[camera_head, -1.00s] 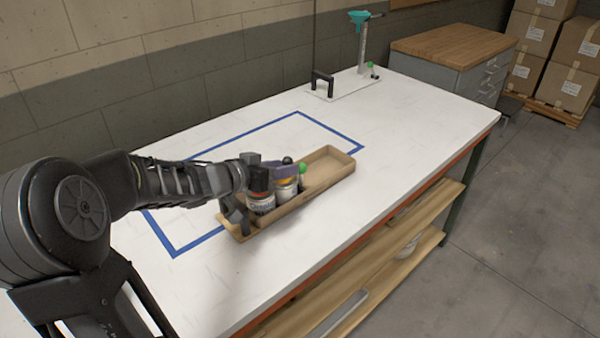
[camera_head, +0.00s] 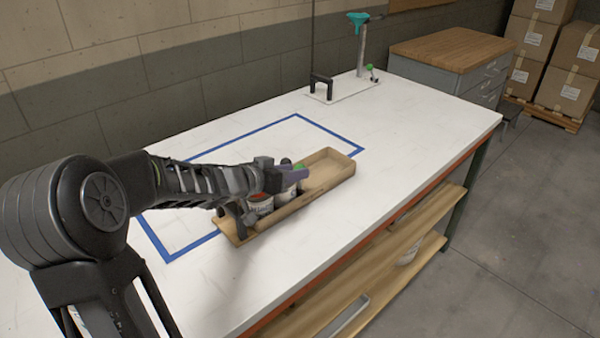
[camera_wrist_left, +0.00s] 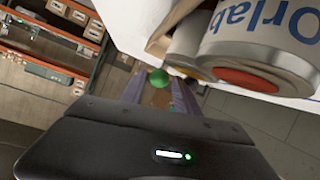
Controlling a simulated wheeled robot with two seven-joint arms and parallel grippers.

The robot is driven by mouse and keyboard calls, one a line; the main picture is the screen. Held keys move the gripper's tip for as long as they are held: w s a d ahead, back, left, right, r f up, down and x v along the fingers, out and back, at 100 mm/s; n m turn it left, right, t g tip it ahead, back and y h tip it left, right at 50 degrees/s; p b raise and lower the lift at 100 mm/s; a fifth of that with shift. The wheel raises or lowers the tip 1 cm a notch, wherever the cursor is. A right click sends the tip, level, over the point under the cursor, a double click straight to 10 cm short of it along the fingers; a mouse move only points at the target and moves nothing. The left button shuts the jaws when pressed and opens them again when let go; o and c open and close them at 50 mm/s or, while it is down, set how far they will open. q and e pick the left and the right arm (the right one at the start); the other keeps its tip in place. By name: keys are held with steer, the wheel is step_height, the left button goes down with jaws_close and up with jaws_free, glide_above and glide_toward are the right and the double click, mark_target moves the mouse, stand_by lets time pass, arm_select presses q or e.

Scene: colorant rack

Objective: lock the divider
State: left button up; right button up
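The wooden tray (camera_head: 330,172) lies on the white table, with white cans (camera_head: 260,204) in its near left part. A green knob (camera_head: 299,167) shows at the cans, partly hidden by my left gripper (camera_head: 297,174); what it is fixed to, and the divider itself, I cannot make out. In the left wrist view the green knob (camera_wrist_left: 158,78) appears in the gap between the two purple-grey fingers. The left gripper is open around or just short of it; contact cannot be told. My right gripper is not in view.
A can (camera_wrist_left: 262,55) with an orange-red disc is close beside the fingers in the wrist view. A black handle (camera_head: 320,86) and a stand with a teal funnel (camera_head: 358,20) are at the back. The table right of the tray is clear.

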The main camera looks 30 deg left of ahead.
arm_select(q)
steer(key=x, duration=0.3)
steer(key=shift+w+f, duration=0.1)
steer(key=shift+w, duration=0.05)
steer(key=shift+c, duration=0.4)
jaws_close()
stand_by(0.9)
